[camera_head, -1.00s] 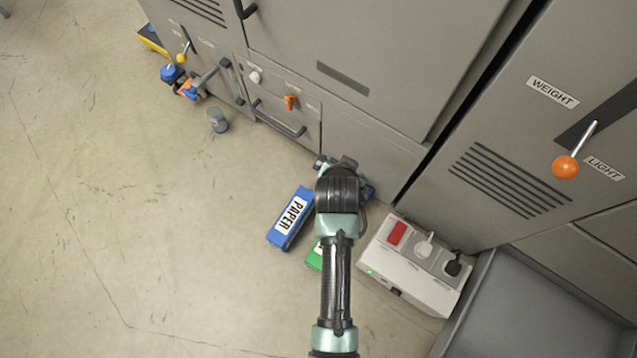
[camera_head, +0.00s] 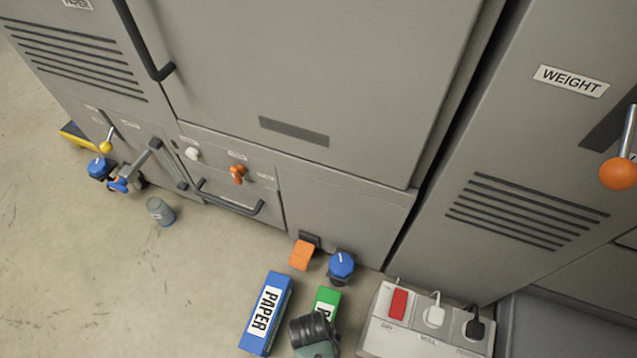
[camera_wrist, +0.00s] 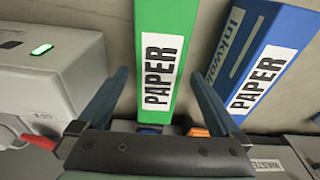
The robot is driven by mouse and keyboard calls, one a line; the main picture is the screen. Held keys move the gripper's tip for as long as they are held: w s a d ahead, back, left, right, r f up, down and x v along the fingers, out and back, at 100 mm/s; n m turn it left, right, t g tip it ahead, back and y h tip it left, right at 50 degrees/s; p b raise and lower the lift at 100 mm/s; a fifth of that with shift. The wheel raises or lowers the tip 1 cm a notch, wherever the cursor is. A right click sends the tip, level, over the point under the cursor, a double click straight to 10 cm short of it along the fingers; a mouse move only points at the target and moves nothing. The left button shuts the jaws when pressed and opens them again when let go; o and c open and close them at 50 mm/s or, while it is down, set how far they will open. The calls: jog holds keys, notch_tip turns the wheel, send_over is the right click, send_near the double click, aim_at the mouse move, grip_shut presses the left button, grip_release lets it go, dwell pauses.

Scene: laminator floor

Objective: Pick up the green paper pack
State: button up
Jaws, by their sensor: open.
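The green paper pack (camera_head: 327,298) is on the floor, partly hidden behind my arm in the head view. In the wrist view the green pack (camera_wrist: 183,25), with its white PAPER label, shows between the two fingers of my gripper (camera_wrist: 160,76). The fingers are apart, one on each side of the pack in the picture. I cannot tell whether they reach down beside it or are still above it. My fingertips are not clearly visible in the head view. A blue paper pack (camera_head: 265,312) is to the left of the green one there, and on the right in the wrist view (camera_wrist: 262,65).
A light grey box with switches and plugs (camera_head: 385,330) stands right of the green pack. Behind the packs are an orange pedal (camera_head: 302,255), a blue knob (camera_head: 341,266) and the grey machine front (camera_head: 345,215). A grey cup (camera_head: 160,211) stands left; the left floor is mostly clear.

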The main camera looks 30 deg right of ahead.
jog(key=shift+w+d+f+b, duration=0.15)
jog(key=shift+d+f+b, duration=0.05)
jog(key=shift+f+b, duration=0.8)
jog(key=shift+w+d+f+b, duration=0.2)
jog(key=shift+d+f+b, duration=0.05)
jog(key=shift+f+b, duration=0.7)
jog(key=shift+w+d+f+b, duration=0.15)
jog(key=shift+d+f+b, duration=0.05)
jog(key=shift+f+b, duration=0.75)
grip_shut()
jog(key=shift+w, duration=0.1)
